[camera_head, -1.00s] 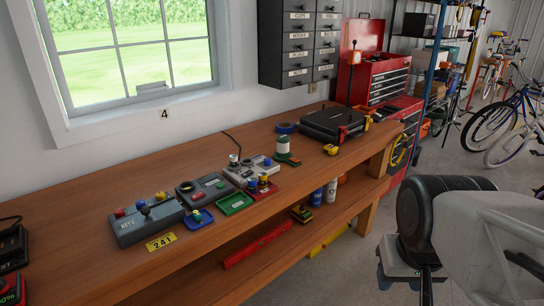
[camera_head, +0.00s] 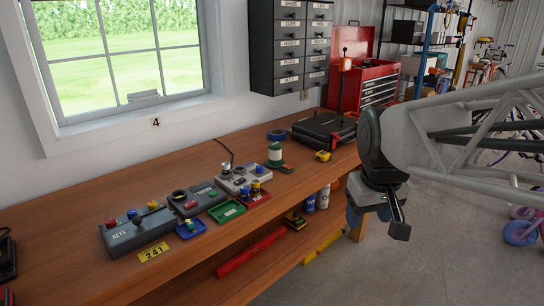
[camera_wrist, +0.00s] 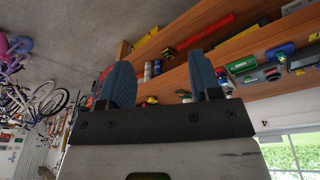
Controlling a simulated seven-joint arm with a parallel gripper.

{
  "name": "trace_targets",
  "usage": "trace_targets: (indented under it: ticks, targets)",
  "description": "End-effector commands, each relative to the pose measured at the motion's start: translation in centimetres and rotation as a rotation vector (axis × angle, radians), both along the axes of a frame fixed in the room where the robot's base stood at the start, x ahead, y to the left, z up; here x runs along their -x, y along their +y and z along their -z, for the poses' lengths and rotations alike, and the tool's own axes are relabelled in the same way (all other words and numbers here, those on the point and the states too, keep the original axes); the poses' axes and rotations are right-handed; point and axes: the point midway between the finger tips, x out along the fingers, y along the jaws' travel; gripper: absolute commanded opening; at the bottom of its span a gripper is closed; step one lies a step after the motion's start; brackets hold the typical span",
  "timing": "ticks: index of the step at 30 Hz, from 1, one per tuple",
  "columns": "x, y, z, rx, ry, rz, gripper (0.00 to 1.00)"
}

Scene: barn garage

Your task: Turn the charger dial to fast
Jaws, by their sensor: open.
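The charger dial cannot be made out in either view. A dark box (camera_head: 6,258), possibly the charger, is cut off by the left edge of the head view on the workbench (camera_head: 75,210). My gripper (camera_wrist: 160,60) shows two blue fingers spread apart with nothing between them in the wrist view. In the head view it hangs in the air off the bench's right end, far from the dark box.
A grey keys box (camera_head: 140,232) with coloured knobs, a blue tray (camera_head: 191,230), a green tray (camera_head: 226,211) and a switch box (camera_head: 240,178) stand along the bench. A black case (camera_head: 322,130) and red toolbox (camera_head: 378,85) are farther back. Floor in front is clear.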

Motion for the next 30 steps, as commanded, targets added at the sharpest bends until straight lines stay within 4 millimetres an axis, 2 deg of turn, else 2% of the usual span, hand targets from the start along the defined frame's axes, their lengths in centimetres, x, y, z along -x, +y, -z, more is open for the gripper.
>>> trace_targets:
  ticks: [1,14,30]
  targets:
    - [-1.4,0.3,-0.3,0.004,0.005,-0.022,0.58]
    - [-11.7,3.0,-2.2,0.035,0.033,-0.22,0.58]
    - [-24.7,7.7,-1.9,0.071,0.068,-0.472,0.58]
